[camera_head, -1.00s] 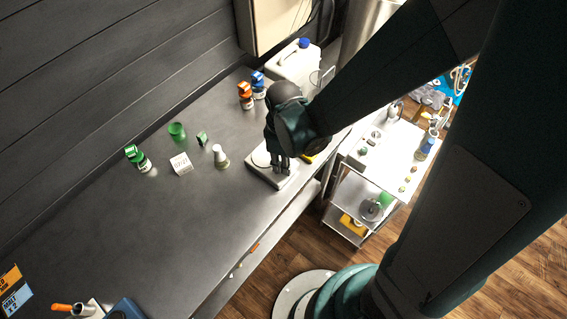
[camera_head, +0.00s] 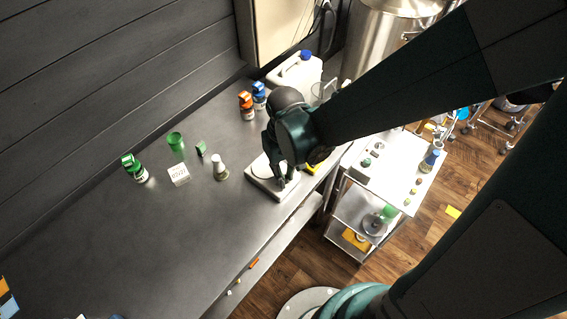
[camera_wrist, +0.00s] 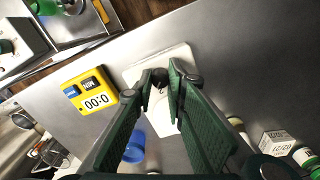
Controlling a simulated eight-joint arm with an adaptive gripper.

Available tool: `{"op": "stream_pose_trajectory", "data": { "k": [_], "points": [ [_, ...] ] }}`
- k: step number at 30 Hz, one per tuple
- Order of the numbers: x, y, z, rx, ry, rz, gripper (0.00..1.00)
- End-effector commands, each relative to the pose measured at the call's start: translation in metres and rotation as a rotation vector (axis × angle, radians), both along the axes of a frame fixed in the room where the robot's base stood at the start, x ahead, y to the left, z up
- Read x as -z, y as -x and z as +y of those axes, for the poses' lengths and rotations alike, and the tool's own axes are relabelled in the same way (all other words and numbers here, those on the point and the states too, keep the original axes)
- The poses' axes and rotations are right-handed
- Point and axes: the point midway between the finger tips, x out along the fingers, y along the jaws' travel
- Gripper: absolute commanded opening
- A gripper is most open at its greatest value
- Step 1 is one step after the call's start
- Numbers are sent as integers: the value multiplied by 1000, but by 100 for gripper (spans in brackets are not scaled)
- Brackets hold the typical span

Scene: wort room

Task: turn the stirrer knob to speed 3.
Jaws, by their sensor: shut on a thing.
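The stirrer (camera_head: 258,179) is a flat, pale unit on the grey bench, below my gripper in the head view. In the wrist view its pale body (camera_wrist: 178,58) lies beyond my fingertips. The small dark stirrer knob (camera_wrist: 159,76) shows between the fingers there. My gripper (camera_head: 286,182) points down at the stirrer's front edge. In the wrist view my gripper (camera_wrist: 161,86) is shut on the knob. The speed marks and the knob's pointer cannot be read. In the head view the fingers hide the knob.
A yellow timer (camera_wrist: 88,90) lies beside the stirrer. A white flask (camera_head: 220,168), a white label block (camera_head: 179,175), a green cup (camera_head: 176,141) and capped bottles stand on the bench left of and behind it. A steel trolley (camera_head: 398,165) stands at the right.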

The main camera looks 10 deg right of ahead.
Motion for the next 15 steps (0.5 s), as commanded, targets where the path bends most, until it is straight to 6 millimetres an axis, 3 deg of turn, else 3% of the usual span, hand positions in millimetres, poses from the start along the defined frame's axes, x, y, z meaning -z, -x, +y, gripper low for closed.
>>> {"op": "stream_pose_trajectory", "data": {
  "k": [15],
  "points": [
    [0, 0, 0, 271, -1, 0, 2]
  ]
}}
